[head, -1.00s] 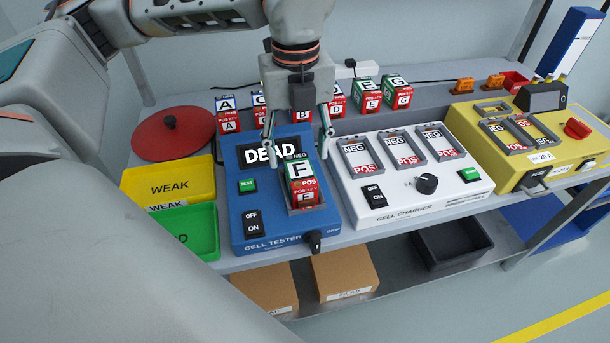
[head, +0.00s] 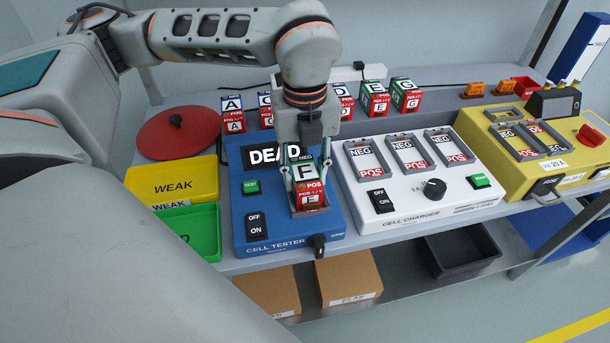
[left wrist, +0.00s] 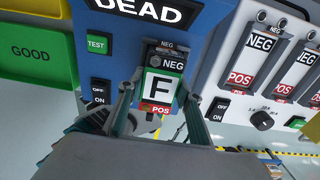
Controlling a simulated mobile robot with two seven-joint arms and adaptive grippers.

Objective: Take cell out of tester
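The tester's display (head: 268,154) reads DEAD. My left gripper (head: 306,178) is down at the cell with one finger on each side, and the fingers appear closed against it. My right gripper is in neither view.
A white cell charger (head: 408,207) stands close on the right, a yellow WEAK bin (head: 150,172) and a green bin (head: 205,225) on the left. Several lettered cells (head: 405,97) stand behind. A red round lid (head: 160,145) lies at the back left.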

